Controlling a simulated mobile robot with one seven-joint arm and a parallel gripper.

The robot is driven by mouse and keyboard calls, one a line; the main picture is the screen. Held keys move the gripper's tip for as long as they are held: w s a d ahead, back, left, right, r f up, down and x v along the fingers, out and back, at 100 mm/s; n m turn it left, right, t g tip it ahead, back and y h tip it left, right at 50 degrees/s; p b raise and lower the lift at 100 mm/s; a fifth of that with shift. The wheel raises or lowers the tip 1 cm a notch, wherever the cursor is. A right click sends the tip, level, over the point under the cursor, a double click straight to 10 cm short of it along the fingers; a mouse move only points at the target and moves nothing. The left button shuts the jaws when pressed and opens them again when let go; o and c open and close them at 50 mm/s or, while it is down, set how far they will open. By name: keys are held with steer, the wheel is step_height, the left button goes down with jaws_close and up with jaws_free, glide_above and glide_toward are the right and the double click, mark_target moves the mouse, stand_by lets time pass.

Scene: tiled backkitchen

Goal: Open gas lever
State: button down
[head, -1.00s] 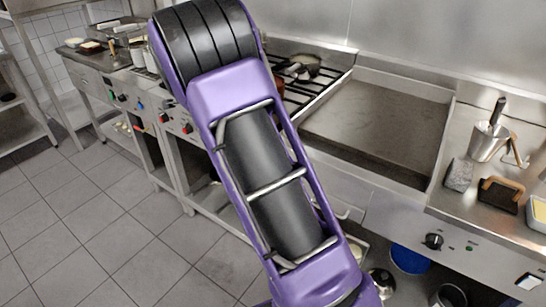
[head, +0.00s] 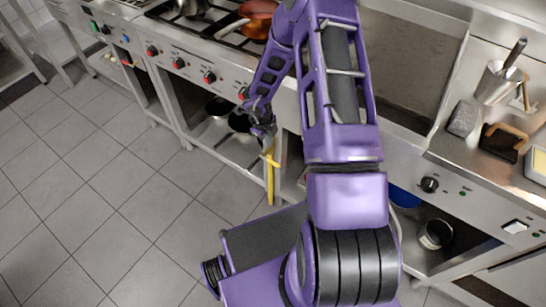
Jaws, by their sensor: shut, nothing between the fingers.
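A yellow upright piece, likely the gas pipe (head: 270,186), stands at the right end of the open shelf under the stove in the head view. A short yellow part near its top, perhaps the gas lever (head: 269,159), sticks out sideways. My gripper (head: 266,143) points down just above this yellow part, with its fingers shut and nothing between them. It is small in the picture, and I cannot tell whether it touches the yellow part. My purple arm hides the area right of the pipe.
The stove (head: 215,33) has red knobs along its front, and a copper pan (head: 257,18) sits on it. Pots (head: 218,108) stand on the shelf below. A griddle (head: 411,72) is to the right. The tiled floor (head: 90,200) at left is clear.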

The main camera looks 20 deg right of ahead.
mark_target(273, 162)
steer(key=f, duration=0.4)
steer(key=w+d+f+b, duration=0.1)
steer(key=f, duration=0.4)
steer(key=d+f, duration=0.1)
steer(key=f, duration=0.3)
steer(key=shift+w+d+f, duration=0.2)
steer(key=shift+w+f, duration=0.15)
steer(key=shift+f+b, duration=0.2)
steer(key=shift+b, duration=0.35)
